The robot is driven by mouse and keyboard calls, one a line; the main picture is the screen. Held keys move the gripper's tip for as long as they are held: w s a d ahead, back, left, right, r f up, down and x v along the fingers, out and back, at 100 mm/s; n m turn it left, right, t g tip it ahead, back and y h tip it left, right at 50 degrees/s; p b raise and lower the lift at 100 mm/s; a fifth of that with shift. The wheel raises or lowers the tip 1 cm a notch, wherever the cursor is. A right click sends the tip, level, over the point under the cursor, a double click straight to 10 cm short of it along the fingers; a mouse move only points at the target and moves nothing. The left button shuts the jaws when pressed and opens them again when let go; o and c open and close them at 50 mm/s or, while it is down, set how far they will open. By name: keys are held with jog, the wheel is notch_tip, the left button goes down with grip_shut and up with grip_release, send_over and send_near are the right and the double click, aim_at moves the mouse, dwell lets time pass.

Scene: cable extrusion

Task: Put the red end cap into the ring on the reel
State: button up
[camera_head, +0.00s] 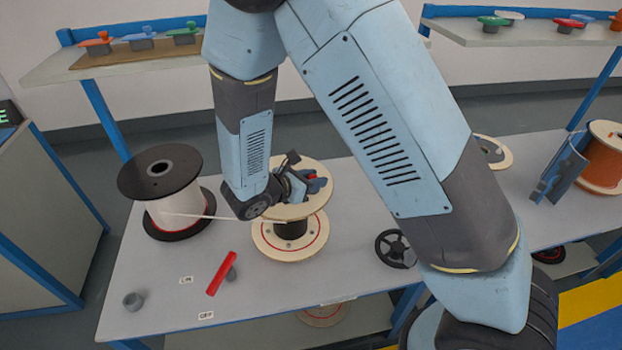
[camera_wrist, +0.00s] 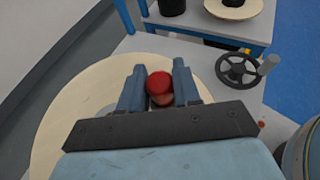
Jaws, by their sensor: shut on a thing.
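The reel (camera_head: 315,168) is a pale wooden spool with a dark core, standing upright on the table in the head view. Its upper flange also fills the left and middle of the wrist view (camera_wrist: 62,128). My gripper (camera_head: 318,184) is over the top of this reel. In the wrist view my gripper (camera_wrist: 160,77) is shut on the red end cap (camera_wrist: 159,84), which sits between the two fingers. The ring on the reel cannot be made out; my gripper covers the flange's middle. I cannot tell whether the cap touches the reel.
A black-flanged reel with white cable (camera_head: 178,212) stands at left. A black handwheel (camera_head: 394,248) is right of the reel. Shelves (camera_head: 120,64) with coloured parts stand behind.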

jog(key=o, duration=1)
jog(key=shift+o, duration=0.2)
